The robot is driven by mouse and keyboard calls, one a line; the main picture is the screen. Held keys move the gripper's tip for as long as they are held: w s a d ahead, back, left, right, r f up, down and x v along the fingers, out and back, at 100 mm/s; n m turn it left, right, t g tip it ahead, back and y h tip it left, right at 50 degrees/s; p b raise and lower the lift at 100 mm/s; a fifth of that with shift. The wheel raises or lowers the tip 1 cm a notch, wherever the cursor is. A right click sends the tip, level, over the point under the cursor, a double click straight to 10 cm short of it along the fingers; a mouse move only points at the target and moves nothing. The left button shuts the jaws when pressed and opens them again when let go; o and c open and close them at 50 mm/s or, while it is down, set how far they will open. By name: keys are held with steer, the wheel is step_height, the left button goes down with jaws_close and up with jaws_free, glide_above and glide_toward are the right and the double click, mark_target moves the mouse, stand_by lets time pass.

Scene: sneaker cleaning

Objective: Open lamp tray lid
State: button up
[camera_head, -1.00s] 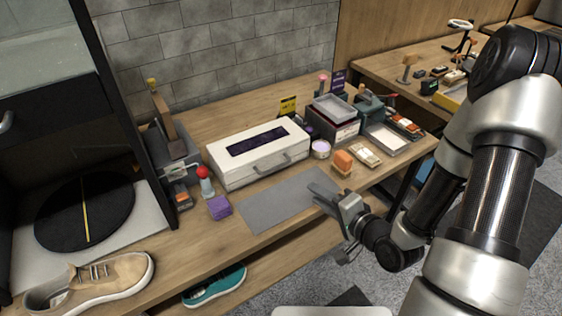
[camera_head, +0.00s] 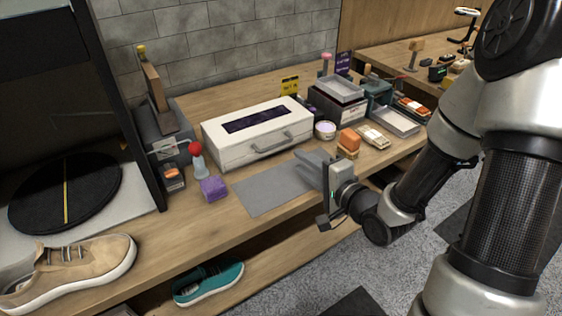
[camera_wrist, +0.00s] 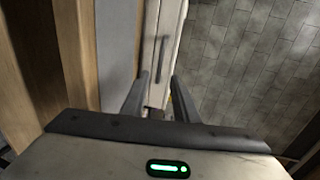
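The lamp tray is a white box (camera_head: 225,152) on the workbench, with a dark window in its lid (camera_head: 256,115) and a grey bar handle (camera_head: 272,143) on its front. The lid is shut. My gripper (camera_head: 304,161) is in front of the box's right part, over the grey mat, with its fingers pointing toward the box. In the wrist view the two fingers (camera_wrist: 160,80) are apart with nothing between them. The handle (camera_wrist: 161,60) lies ahead of the fingertips, roughly between them, and does not appear touched.
A grey mat (camera_head: 262,190) lies before the box. A purple block (camera_head: 214,188) and a red-topped bottle (camera_head: 198,160) stand left of it. A jar (camera_head: 325,130), an orange-topped brush (camera_head: 348,143) and stacked trays (camera_head: 338,98) stand to the right. A tan sneaker (camera_head: 70,268) is at left.

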mark_target(279, 146)
steer(key=w+a+f+b, duration=0.1)
steer(key=w+b, duration=0.1)
steer(key=b, duration=0.2)
steer(key=shift+a+f, duration=0.1)
steer(key=shift+a, duration=0.05)
steer(key=x, duration=0.2)
steer(key=b+x, duration=0.1)
steer(key=x, duration=0.5)
steer(key=shift+w+a+r+b, duration=0.15)
steer(key=shift+w+r+b, duration=0.15)
jaws_close()
